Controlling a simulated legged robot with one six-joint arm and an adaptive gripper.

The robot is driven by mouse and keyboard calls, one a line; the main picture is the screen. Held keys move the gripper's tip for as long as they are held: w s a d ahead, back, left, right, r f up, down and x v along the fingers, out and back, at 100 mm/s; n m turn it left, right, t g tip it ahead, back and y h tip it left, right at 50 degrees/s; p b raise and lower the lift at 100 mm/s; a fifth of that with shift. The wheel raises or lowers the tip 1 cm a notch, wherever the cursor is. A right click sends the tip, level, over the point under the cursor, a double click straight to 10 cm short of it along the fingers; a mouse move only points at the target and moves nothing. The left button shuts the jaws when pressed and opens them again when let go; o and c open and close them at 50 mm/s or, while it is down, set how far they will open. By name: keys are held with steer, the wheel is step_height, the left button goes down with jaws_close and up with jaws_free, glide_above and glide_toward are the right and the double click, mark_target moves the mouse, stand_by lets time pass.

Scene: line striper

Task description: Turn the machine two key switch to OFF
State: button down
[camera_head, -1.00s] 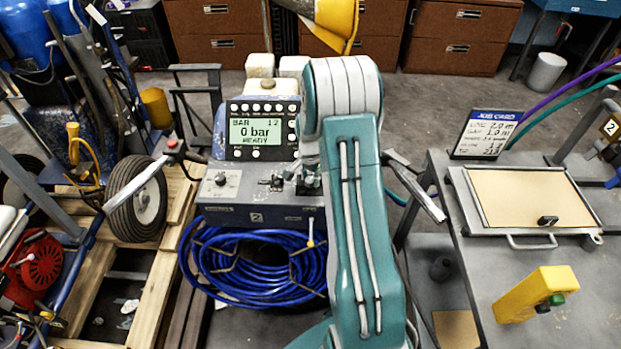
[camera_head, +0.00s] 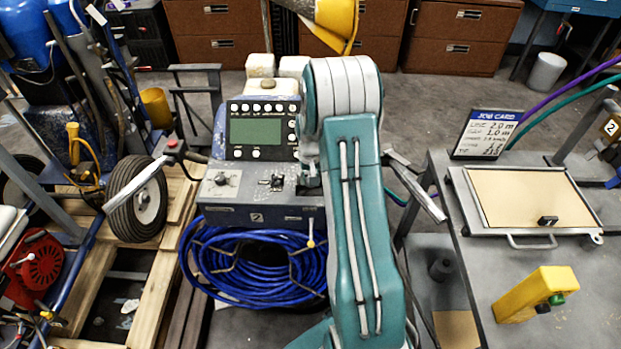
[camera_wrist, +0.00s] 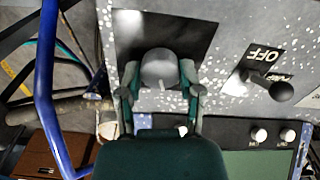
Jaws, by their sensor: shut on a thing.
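Machine two (camera_head: 262,215), a blue-grey console with a "2" plate, stands in the middle of the head view. Its display (camera_head: 255,132) is blank green. In the wrist view my gripper (camera_wrist: 160,90) is shut on a round grey knob, which I take to be the key switch (camera_wrist: 160,66). The knob stands on a dark plate and has a short white mark. A finger lies on each side of it. In the head view my gripper (camera_head: 309,180) is mostly hidden behind my arm. An "OFF" label (camera_wrist: 264,54) shows upside down in the wrist view, beside another dark knob (camera_wrist: 282,91).
A selector knob (camera_head: 222,179) sits at the panel's left. A blue hose coil (camera_head: 250,270) hangs below. A bench (camera_head: 480,275) with a job card (camera_head: 485,134) and a yellow control box (camera_head: 535,293) stands right. A wheel (camera_head: 135,197) is left.

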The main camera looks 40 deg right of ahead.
steer(key=shift+a+f+n, duration=0.1)
steer(key=shift+n, duration=1.1)
steer(key=shift+c, duration=1.3)
jaws_free()
step_height(320, 180, up, 12)
